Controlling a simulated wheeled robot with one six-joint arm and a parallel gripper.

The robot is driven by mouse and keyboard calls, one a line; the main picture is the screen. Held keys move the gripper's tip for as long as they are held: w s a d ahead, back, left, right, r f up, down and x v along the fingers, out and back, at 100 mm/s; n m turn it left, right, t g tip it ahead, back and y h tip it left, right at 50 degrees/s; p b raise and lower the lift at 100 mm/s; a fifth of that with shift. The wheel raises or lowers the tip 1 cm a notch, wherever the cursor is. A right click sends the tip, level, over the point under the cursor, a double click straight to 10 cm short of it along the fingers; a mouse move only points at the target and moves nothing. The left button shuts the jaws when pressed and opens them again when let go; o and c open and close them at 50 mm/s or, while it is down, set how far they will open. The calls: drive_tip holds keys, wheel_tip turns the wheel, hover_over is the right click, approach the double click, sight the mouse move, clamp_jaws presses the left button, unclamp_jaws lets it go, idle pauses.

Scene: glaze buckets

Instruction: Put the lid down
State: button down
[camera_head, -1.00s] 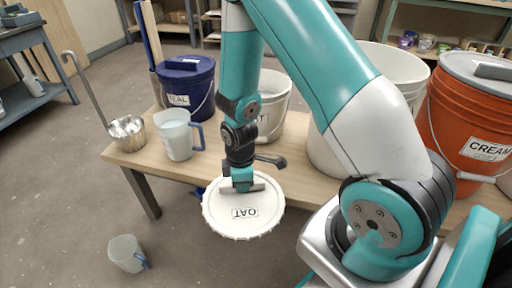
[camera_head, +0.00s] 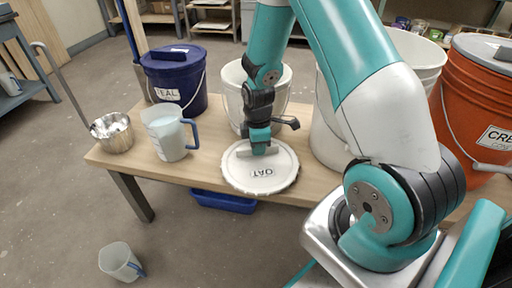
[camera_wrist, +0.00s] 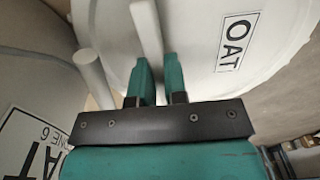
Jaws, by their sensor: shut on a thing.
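The lid (camera_head: 240,174) is a round white disc with a ridged rim, a bar handle and an OAT label; it also fills much of the wrist view (camera_wrist: 200,45). My gripper (camera_head: 259,150) is shut on the lid's handle (camera_wrist: 148,35), which shows between the two teal fingers in the wrist view. In the head view, the lid is at the front edge of the wooden table, in front of the open white bucket (camera_head: 232,100). Its near rim reaches past the table edge. I cannot tell whether its underside touches the table.
A large white bucket (camera_head: 327,135) and an orange bucket (camera_head: 466,120) are right. A blue tub (camera_head: 222,201) lies below; another jug (camera_head: 118,262) is on the floor.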

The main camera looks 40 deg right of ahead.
drive_tip(key=shift+w+a, duration=0.1)
drive_tip(key=shift+a, duration=0.1)
drive_tip(key=c, duration=1.1)
unclamp_jaws()
drive_tip(key=shift+c, duration=0.2)
